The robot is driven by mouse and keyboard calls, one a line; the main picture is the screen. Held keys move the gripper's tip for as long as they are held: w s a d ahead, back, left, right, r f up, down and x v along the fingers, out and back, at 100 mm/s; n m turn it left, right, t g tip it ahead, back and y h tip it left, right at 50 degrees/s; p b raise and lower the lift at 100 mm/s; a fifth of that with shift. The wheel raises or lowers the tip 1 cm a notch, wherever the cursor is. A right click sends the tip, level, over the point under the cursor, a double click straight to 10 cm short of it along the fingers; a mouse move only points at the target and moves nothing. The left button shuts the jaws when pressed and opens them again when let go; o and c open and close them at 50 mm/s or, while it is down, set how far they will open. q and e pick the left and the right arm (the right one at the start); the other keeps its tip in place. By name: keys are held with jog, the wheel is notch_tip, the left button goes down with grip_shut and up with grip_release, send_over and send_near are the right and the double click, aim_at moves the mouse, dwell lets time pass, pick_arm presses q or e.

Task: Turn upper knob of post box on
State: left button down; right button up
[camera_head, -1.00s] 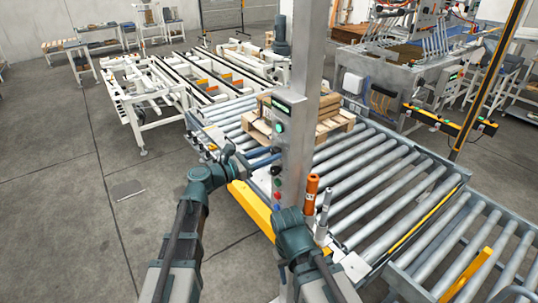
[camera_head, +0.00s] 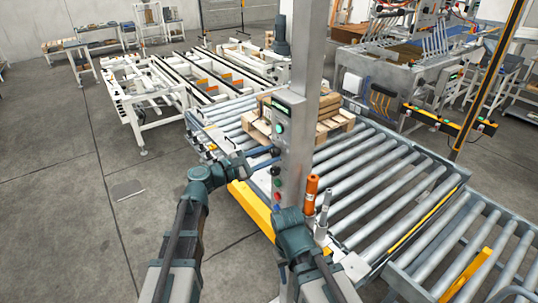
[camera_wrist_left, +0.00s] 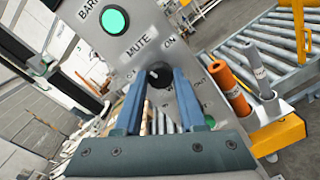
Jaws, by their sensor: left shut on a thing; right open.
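The post box (camera_head: 296,140) is a grey upright panel with a lit green lamp in the head view; the box also fills the upper middle of the left wrist view (camera_wrist_left: 112,45). Its upper knob (camera_wrist_left: 158,72) is black, under the label MUTE, with ON printed to its upper right. My left gripper (camera_head: 272,153) reaches the panel from the left, and its blue fingers (camera_wrist_left: 158,84) are shut on that knob, one on each side. A pale mark shows on the knob, but its exact angle is unclear. My right arm is low in front of the post; its gripper cannot be seen.
An orange cylinder (camera_head: 311,194) and a grey one (camera_head: 324,210) stand right of the post. A roller conveyor (camera_head: 385,180) with a wooden pallet (camera_head: 334,127) lies behind. A yellow guard (camera_head: 250,209) runs at the post's left. Open floor lies at left.

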pick_arm(q)
jog(key=m, duration=0.5)
jog(key=shift+m, duration=0.3)
jog(key=shift+m+y, duration=0.3)
jog(key=shift+m, duration=1.8)
jog(key=c, duration=0.5)
grip_release()
jog(key=shift+s, duration=0.1)
jog(key=v, duration=1.3)
jog(key=shift+s+a+p, duration=0.2)
jog(key=shift+a+p, duration=0.1)
jog(key=shift+p, duration=0.1)
jog(key=shift+f, duration=0.15)
